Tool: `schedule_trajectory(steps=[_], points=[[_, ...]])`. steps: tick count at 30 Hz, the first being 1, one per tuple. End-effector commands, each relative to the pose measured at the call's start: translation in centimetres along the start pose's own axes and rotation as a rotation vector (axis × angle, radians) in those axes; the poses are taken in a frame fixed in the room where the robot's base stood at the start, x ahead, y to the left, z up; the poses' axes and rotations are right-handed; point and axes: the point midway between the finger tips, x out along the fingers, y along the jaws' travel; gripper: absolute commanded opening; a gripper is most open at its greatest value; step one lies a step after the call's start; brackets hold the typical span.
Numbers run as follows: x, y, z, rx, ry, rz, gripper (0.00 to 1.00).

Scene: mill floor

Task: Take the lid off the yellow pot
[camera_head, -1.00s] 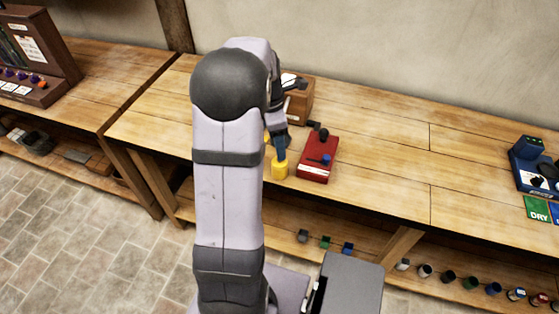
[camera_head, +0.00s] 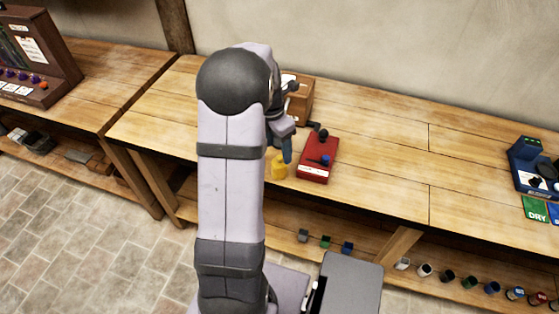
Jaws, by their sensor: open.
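The yellow pot (camera_head: 279,168) stands on the wooden bench near its front edge, just left of a red device. It is small in the view and partly covered by my gripper and arm. My gripper (camera_head: 287,156) is open and points down beside the pot's upper right, between the pot and the red device. I cannot tell whether a finger touches the pot. The lid cannot be made out apart from the pot.
The red device (camera_head: 318,160) with dark knobs sits close to my gripper's right. A brown wooden box (camera_head: 298,104) stands behind. A blue device (camera_head: 535,165) is at the far right. The bench between is clear. Several small pots stand on the shelf below.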

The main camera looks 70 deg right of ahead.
Motion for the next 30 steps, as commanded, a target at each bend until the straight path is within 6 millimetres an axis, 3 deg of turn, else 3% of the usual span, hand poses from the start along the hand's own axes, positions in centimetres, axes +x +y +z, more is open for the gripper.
schedule_trajectory(steps=[14,23,24,29,30], points=[[4.5,0.2,-0.1,0.001,0.003,-0.002,0.59],[5.0,0.2,-0.1,0.001,0.0,0.001,0.59],[5.0,0.2,-0.1,0.001,0.0,0.001,0.57],[5.0,0.2,-0.1,0.001,0.0,0.0,0.18],[5.0,0.2,-0.1,0.001,0.0,0.0,0.15]])
